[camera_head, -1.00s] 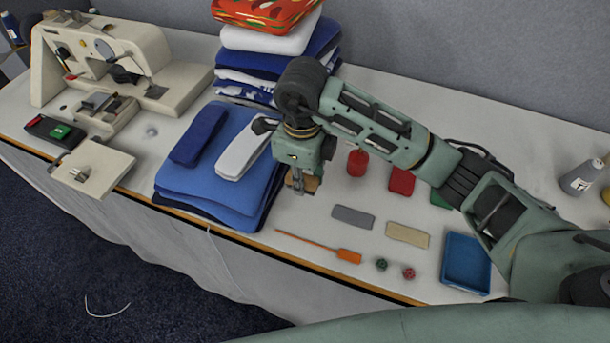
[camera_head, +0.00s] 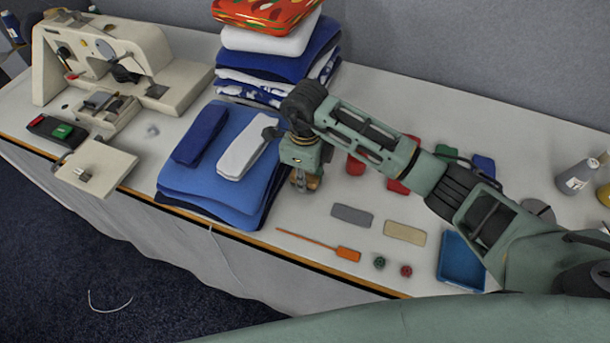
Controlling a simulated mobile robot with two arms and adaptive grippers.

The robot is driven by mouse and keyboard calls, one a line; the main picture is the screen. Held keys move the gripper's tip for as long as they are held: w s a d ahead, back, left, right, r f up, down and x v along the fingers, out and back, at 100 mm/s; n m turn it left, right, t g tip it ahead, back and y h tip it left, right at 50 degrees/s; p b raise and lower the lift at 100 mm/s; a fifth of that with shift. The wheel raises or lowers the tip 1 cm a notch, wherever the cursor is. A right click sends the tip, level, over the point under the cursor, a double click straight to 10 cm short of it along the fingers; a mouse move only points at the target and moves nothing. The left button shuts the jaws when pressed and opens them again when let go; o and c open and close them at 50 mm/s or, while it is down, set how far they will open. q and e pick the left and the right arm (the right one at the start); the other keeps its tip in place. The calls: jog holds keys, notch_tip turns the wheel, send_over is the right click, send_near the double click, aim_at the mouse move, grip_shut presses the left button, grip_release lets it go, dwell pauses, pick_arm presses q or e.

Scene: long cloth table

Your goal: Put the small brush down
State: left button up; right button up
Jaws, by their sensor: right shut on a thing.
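My right gripper (camera_head: 301,187) points down over the white table, just right of the blue folded cloths. It is shut on the small brush (camera_head: 313,183), a brown piece mostly hidden by the fingers. Only a bit of its brown side shows, and I cannot tell whether it touches the table. My left gripper is not in view.
Folded blue cloths (camera_head: 215,202) lie left of the gripper, with a tall cloth stack (camera_head: 265,65) behind. In front lie a grey block (camera_head: 352,215), a beige block (camera_head: 405,233), an orange tool (camera_head: 346,253) and a blue tray (camera_head: 458,262). A sewing machine (camera_head: 150,60) stands left.

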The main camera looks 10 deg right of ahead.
jog(key=o, duration=1)
jog(key=shift+f, duration=0.15)
jog(key=shift+r, duration=0.25)
notch_tip(320, 180, up, 12)
jog(key=shift+f+b, duration=0.1)
jog(key=shift+b, duration=1)
